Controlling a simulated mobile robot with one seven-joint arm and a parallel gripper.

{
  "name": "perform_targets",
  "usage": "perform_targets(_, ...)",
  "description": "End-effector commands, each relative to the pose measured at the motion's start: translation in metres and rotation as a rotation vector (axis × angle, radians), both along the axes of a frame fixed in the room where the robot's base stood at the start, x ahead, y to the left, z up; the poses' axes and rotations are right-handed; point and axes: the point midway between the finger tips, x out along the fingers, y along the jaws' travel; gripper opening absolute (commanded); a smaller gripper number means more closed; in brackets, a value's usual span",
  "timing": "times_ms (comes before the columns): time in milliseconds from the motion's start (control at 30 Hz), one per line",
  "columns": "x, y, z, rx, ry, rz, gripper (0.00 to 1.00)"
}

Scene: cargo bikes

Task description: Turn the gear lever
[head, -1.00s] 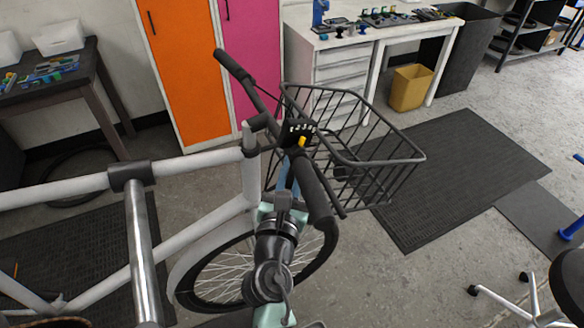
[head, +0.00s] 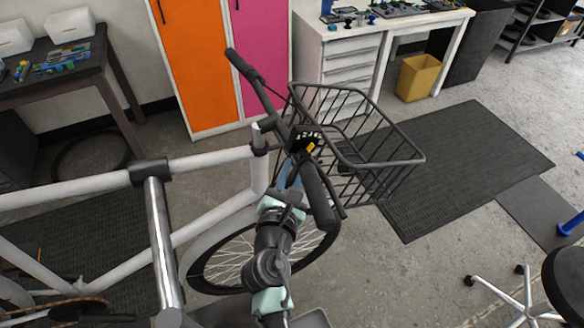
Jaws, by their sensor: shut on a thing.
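The gear lever (head: 310,147) is a small yellow tab on a dark shifter with pale marks. It sits on the bike's handlebar, just behind the near black grip (head: 319,195). My arm reaches up from the bottom, and my gripper (head: 304,154) is at the lever, shut on it. The near grip and my wrist hide most of the fingers, so the exact contact is hard to see. The lever leans up and to the right.
A black wire basket (head: 385,163) is right beside the shifter. The white bike frame (head: 215,159) runs left. The far handlebar grip (head: 239,62) points away toward orange and pink lockers (head: 200,70). Open floor with a dark mat (head: 470,165) lies right.

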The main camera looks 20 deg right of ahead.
Motion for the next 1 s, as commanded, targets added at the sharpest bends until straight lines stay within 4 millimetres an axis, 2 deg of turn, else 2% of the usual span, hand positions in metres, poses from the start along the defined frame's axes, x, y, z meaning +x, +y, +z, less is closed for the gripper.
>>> perform_targets(33,0.000,0.000,0.000,0.001,-0.001,0.000,0.00)
perform_targets(67,0.000,0.000,0.000,0.001,-0.001,0.000,0.21)
perform_targets(200,0.000,0.000,0.000,0.000,0.000,0.000,0.46)
perform_targets(500,-0.001,0.000,0.000,0.000,0.000,0.000,0.47)
perform_targets(667,-0.009,0.006,0.000,0.000,0.001,0.001,0.47)
perform_targets(1000,-0.062,0.039,0.007,0.000,0.002,0.004,0.47)
